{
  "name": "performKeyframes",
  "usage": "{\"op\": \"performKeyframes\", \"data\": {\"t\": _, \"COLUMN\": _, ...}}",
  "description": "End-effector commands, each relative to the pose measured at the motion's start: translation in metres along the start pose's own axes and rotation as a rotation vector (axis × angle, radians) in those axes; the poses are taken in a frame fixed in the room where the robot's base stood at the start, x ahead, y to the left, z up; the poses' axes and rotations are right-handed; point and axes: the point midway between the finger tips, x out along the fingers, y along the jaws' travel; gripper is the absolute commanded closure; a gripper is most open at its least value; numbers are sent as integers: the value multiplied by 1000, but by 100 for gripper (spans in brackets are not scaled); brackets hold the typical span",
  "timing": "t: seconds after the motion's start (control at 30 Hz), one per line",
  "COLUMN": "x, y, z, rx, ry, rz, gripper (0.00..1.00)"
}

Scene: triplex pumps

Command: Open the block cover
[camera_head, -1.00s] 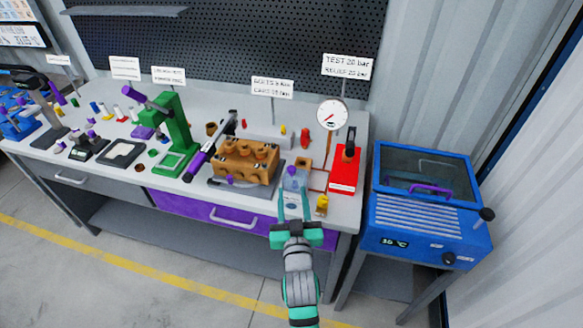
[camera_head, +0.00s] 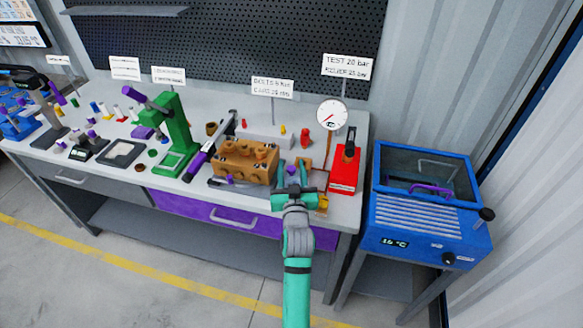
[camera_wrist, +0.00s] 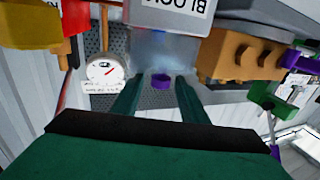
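The block cover appears in the wrist view as a translucent bluish-grey box (camera_wrist: 165,47) with a purple knob (camera_wrist: 160,81) on it. A white label (camera_wrist: 185,6) with partly cut-off lettering, "BLOC", shows at the top edge. My gripper (camera_wrist: 158,84) is open, with one green finger on each side of the knob. I cannot tell whether either finger touches it. In the head view my gripper (camera_head: 291,169) is over the right part of the bench and hides most of the cover.
The brown pump block (camera_head: 245,163) stands just left of my gripper. A red unit (camera_head: 345,172) and a round gauge (camera_head: 332,115) are on the right. A small yellow part (camera_head: 322,203) is near the front edge. A blue oven-like box (camera_head: 425,215) stands beyond the bench.

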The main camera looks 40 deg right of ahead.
Motion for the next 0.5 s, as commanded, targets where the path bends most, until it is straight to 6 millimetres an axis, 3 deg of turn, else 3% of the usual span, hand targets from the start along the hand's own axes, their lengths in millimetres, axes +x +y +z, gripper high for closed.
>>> {"op": "performKeyframes", "data": {"t": 0.33, "x": 4, "y": 0, "z": 0, "rx": 0, "ry": 1, "rz": 0, "gripper": 60}}
{"op": "performKeyframes", "data": {"t": 0.37, "x": 4, "y": 0, "z": 0, "rx": 0, "ry": 1, "rz": 0, "gripper": 63}}
{"op": "performKeyframes", "data": {"t": 0.5, "x": 4, "y": 0, "z": 0, "rx": 0, "ry": 1, "rz": 0, "gripper": 96}}
